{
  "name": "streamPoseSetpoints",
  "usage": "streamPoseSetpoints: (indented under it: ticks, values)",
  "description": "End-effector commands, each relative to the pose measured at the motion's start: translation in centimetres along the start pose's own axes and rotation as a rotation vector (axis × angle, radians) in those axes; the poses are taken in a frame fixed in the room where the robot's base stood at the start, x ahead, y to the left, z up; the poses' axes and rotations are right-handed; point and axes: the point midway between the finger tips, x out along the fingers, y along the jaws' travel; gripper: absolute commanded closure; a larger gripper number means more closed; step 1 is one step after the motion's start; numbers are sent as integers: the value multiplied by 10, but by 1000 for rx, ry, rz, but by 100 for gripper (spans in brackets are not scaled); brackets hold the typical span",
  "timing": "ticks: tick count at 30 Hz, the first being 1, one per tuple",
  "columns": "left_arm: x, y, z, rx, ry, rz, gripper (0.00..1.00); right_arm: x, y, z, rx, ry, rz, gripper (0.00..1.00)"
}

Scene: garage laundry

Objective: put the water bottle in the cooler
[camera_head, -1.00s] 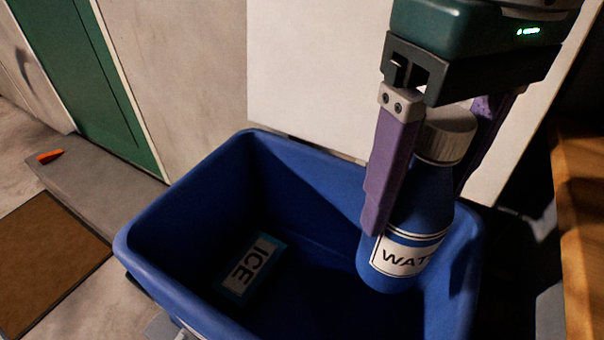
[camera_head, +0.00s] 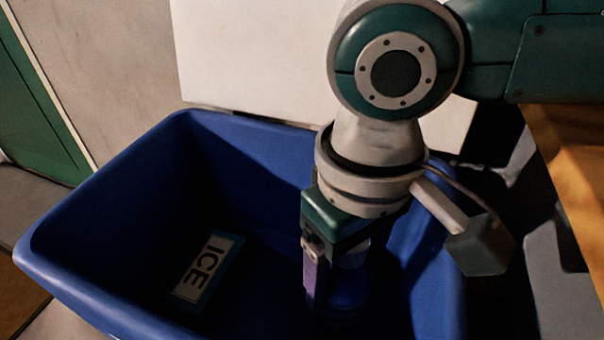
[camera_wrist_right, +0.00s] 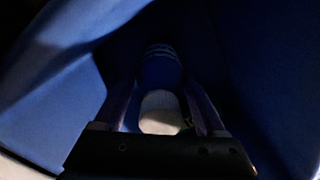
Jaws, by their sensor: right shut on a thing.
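The cooler (camera_head: 110,240) is an open blue bin filling the lower part of the head view. My right gripper (camera_head: 330,300) points down inside it, at the right side, with purple fingers shut on the water bottle (camera_head: 348,288). The bottle is blue with a pale cap and is mostly hidden by my gripper and shadow. In the right wrist view the bottle's white cap (camera_wrist_right: 160,112) lies between the fingers, and its blue body extends beyond them. I cannot tell whether the bottle touches the cooler floor. My left gripper is not in view.
An ice pack (camera_head: 208,270) labelled ICE lies on the cooler floor left of the bottle. A white panel (camera_head: 245,60) stands behind the cooler. A wooden surface (camera_head: 570,170) is at the right.

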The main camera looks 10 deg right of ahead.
Motion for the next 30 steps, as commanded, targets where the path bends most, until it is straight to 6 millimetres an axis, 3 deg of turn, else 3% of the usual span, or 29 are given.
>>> streamPoseSetpoints:
  ticks: [1, 3, 18, 19, 26, 30]
  values:
    - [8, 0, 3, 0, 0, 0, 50, 13, 0, 0, 1, -1, 0, 100]
    - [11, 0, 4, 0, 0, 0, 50, 21, 0, 0, 1, 0, 0, 100]
    - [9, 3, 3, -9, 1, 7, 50, 27, 0, 0, 1, 0, 0, 100]
    - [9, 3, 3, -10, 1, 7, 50, 28, 0, 0, 0, -1, 0, 26]
    - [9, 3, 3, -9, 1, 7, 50, 28, 0, 0, 0, 0, 0, 0]
    - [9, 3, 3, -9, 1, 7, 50, 28, 0, 0, 0, 0, 0, 0]
